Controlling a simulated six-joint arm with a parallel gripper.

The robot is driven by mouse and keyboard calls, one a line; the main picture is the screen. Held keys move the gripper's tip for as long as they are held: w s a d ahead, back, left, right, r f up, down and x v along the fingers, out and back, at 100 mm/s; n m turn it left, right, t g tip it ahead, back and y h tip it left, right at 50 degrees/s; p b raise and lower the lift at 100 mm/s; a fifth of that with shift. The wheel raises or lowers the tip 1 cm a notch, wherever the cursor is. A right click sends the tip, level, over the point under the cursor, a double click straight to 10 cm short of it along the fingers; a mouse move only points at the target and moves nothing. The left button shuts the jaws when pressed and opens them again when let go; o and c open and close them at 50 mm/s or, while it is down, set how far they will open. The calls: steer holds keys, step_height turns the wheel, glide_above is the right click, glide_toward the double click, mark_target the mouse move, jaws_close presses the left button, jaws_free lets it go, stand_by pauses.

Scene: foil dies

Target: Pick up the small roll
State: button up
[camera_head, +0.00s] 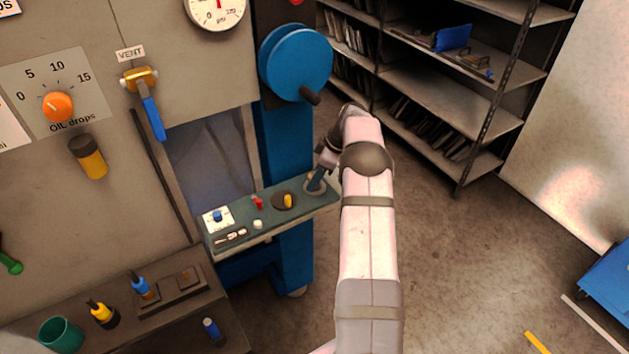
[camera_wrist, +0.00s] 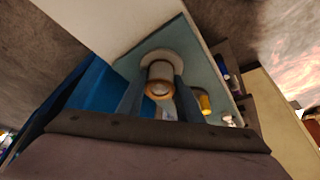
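A small pale roll with a gold-brown rim (camera_wrist: 160,80) stands on a round light disc (camera_wrist: 176,58) on the green shelf (camera_wrist: 205,72). My gripper's two fingers (camera_wrist: 158,95) are open, one on each side of the roll; whether either touches it is hard to tell. In the head view, my gripper (camera_head: 318,178) is low over the right end of the green shelf (camera_head: 240,235), at the round disc (camera_head: 309,190) there. The roll is hidden in that view by the gripper.
Left of my gripper on the shelf are a yellow piece on a dark disc (camera_head: 287,201), a red piece (camera_head: 258,203), a small white cylinder (camera_head: 257,224) and a blue knob (camera_head: 217,216). A blue handwheel (camera_head: 296,62) is above. Open floor lies to the right.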

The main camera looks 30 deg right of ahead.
steer(key=c, duration=0.4)
steer(key=shift+r, duration=0.1)
